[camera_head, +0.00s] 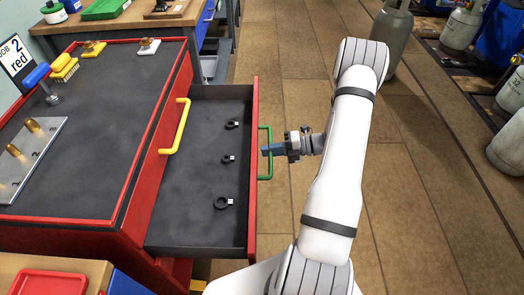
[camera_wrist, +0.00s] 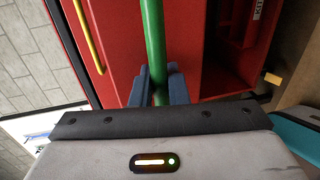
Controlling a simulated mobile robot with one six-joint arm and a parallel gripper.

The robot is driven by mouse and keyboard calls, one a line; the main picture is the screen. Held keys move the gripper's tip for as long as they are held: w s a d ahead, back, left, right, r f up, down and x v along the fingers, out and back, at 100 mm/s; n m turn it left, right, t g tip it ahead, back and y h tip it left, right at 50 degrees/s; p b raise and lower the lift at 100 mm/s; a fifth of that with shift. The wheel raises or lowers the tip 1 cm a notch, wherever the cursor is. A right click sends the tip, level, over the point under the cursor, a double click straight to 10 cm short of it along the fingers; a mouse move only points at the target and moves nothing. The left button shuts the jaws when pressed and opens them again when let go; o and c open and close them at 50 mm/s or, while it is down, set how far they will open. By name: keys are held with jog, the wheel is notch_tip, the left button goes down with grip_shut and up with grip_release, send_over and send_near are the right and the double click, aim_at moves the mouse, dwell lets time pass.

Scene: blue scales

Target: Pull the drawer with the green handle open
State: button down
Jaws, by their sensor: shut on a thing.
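The drawer (camera_head: 185,205) of the red cabinet is pulled well out, and its dark floor shows in the head view. Its green handle (camera_head: 265,170) is on the red front panel, and it crosses the wrist view (camera_wrist: 153,45) from the top to my fingers. My gripper (camera_head: 272,150) is shut on the green handle near its middle. In the wrist view the blue fingers (camera_wrist: 157,88) sit on both sides of the bar. A yellow handle (camera_head: 176,127) is on the cabinet body beside the open drawer.
Several small black rings with tags, such as this one (camera_head: 223,202), lie in the drawer. The dark cabinet top (camera_head: 100,115) holds brushes and a metal plate. Gas cylinders (camera_head: 392,40) stand at the right. Brown floor (camera_head: 300,100) is clear beyond the drawer.

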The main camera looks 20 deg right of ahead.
jog(key=shift+w, duration=0.15)
jog(key=c, duration=1.5)
grip_release()
jog(key=shift+w, duration=0.1)
jog(key=v, duration=0.7)
jog(key=shift+d+r+p, duration=0.1)
jog(key=shift+d+p, duration=0.25)
jog(key=shift+p, duration=0.05)
jog(key=shift+r, duration=0.1)
